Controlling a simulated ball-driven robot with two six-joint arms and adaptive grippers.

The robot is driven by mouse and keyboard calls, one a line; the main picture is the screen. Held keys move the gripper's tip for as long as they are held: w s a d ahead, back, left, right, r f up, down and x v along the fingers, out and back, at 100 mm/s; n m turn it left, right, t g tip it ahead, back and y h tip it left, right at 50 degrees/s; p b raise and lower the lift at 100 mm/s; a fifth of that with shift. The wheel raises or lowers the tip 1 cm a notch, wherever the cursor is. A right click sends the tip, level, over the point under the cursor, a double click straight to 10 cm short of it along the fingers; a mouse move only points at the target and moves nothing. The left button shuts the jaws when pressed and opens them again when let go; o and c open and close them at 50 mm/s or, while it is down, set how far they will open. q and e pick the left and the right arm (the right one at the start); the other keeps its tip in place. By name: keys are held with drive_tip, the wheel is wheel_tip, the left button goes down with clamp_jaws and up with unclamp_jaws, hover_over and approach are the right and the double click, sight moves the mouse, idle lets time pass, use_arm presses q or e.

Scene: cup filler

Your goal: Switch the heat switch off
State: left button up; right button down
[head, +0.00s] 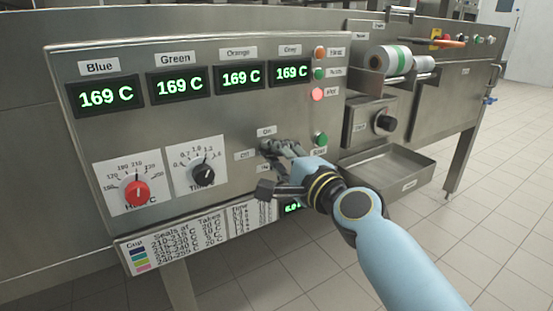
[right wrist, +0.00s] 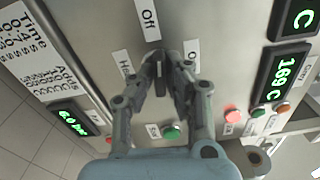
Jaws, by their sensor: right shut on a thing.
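The heat switch (right wrist: 160,71) is a small dark knob on the steel panel, with labels "Off" (right wrist: 148,20) and "Heat" (right wrist: 125,62) around it in the right wrist view. My right gripper (right wrist: 161,64) is shut on it, with a fingertip on each side. In the head view my right gripper (head: 271,147) covers most of the switch, between the "On" label (head: 266,131) and the "Heat" label below. The "Off" label (head: 244,155) is left of it. Which way the knob points is hard to tell. My left gripper is not in view.
Green displays (head: 180,85) read 169 C along the panel top. A red dial (head: 137,194) and a black timer dial (head: 203,174) are at left. Orange, green and red (head: 317,94) buttons are at upper right, with a green button (head: 320,139) close to my right gripper. A steel tray (head: 385,168) juts out at right.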

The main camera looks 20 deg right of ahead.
drive_tip(key=shift+f+n, duration=0.15)
drive_tip(key=shift+n, duration=0.45)
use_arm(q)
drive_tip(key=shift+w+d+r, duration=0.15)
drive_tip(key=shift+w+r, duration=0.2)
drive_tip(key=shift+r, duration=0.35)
use_arm(e)
drive_tip(key=shift+n, duration=0.5)
use_arm(q)
drive_tip(key=shift+b, duration=0.3)
use_arm(e)
drive_tip(key=c, duration=1.4)
unclamp_jaws()
drive_tip(key=shift+o, duration=0.2)
drive_tip(key=shift+s, duration=0.15)
drive_tip(key=v, duration=1.1)
drive_tip(key=shift+s, duration=0.35)
drive_tip(key=shift+d, duration=0.1)
